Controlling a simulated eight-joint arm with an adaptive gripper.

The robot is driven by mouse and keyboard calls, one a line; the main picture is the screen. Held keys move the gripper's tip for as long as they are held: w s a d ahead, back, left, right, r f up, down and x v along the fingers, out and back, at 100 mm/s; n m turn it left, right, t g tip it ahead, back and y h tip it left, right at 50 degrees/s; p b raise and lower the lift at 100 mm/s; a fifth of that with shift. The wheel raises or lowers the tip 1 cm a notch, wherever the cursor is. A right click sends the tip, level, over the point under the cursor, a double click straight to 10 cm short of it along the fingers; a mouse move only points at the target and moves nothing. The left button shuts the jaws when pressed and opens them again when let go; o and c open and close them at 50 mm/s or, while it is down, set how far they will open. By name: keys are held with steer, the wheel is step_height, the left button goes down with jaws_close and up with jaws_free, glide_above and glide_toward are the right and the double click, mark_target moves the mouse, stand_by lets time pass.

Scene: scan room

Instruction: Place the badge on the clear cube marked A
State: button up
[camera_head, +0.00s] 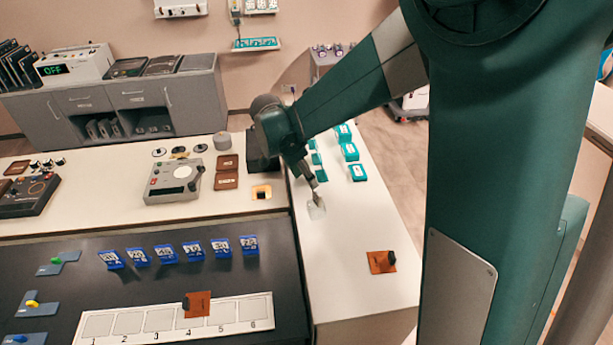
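My gripper (317,199) points down over the white counter on the right. Its fingertips are at a small, pale, see-through block (316,211); I cannot tell if they grip it or only stand in front of it. No letter A is readable on the block, so I cannot tell if it is the clear cube. No badge is clearly identifiable. Flat orange-brown pieces with a black part lie on the right counter (378,263), on the numbered white strip (197,308) near 4, and on the back counter (262,193).
Teal boxes (350,152) stand behind my gripper. Several blue labelled holders (194,250) stand in a row on the dark table (60,290). A grey device (172,182) sits on the back counter. The right counter's front (345,300) is mostly clear.

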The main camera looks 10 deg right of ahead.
stand_by(0.3)
steer(key=s+d+r+n+t+y, duration=0.2)
steer(key=s+d+r+n, duration=0.45)
steer(key=s+r, duration=0.55)
steer(key=s+d+n+t+y, duration=0.1)
steer(key=s+d+n, duration=0.1)
steer(key=s, duration=0.7)
steer(key=s+d+r+n+t+y, duration=0.1)
steer(key=s+n+t, duration=0.1)
steer(key=s+n, duration=0.3)
steer(key=shift+s+d+r, duration=0.25)
steer(key=shift+s+d, duration=0.1)
steer(key=shift+s, duration=1.65)
step_height(320, 180, down, 10)
steer(key=b, duration=1)
steer(key=shift+f, duration=0.15)
